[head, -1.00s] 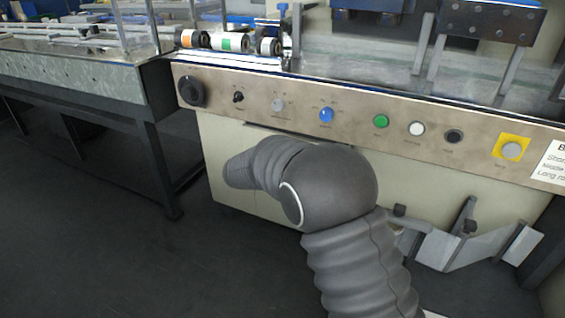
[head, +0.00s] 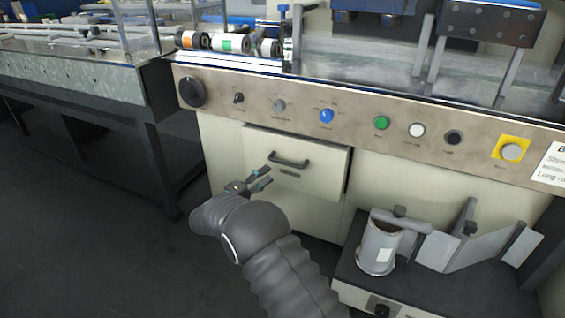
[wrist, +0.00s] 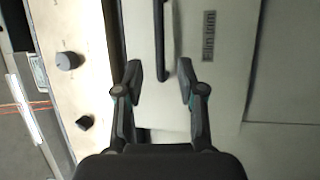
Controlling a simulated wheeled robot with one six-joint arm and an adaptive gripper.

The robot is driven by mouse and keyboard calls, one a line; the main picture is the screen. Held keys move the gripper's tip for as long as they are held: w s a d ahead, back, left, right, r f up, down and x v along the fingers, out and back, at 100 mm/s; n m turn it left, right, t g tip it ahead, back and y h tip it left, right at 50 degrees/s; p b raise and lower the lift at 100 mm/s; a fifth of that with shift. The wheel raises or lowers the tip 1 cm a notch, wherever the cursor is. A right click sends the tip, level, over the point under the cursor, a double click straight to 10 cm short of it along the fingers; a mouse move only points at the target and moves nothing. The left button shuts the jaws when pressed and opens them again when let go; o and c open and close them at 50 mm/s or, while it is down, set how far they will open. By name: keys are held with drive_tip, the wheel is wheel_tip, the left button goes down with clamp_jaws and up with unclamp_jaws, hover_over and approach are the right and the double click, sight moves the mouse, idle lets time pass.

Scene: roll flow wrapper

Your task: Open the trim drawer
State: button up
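The trim drawer (head: 315,172) is a cream front panel below the control panel in the head view, with a dark bar handle (head: 289,160) near its top. It looks slightly proud of the cabinet, with a dark gap at its top edge. In the wrist view its front (wrist: 215,60) carries a "Film trim" label (wrist: 209,36), and the handle (wrist: 159,40) runs vertically. My gripper (head: 266,178) is open and empty, just left of and below the handle. In the wrist view the fingers (wrist: 160,82) are apart, with the handle's end near the gap between them, not gripped.
The control panel (head: 350,125) with knobs and buttons runs above the drawer. A metal canister (head: 379,248) stands on a dark-topped unit (head: 430,290) at lower right, beside angled metal plates (head: 470,250). A bench (head: 80,80) stands at left. The floor in front is clear.

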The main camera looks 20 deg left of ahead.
sight(283, 163)
drive_tip(key=x, duration=0.8)
drive_tip(key=shift+w+p, duration=0.1)
drive_tip(key=shift+p, duration=0.2)
clamp_jaws()
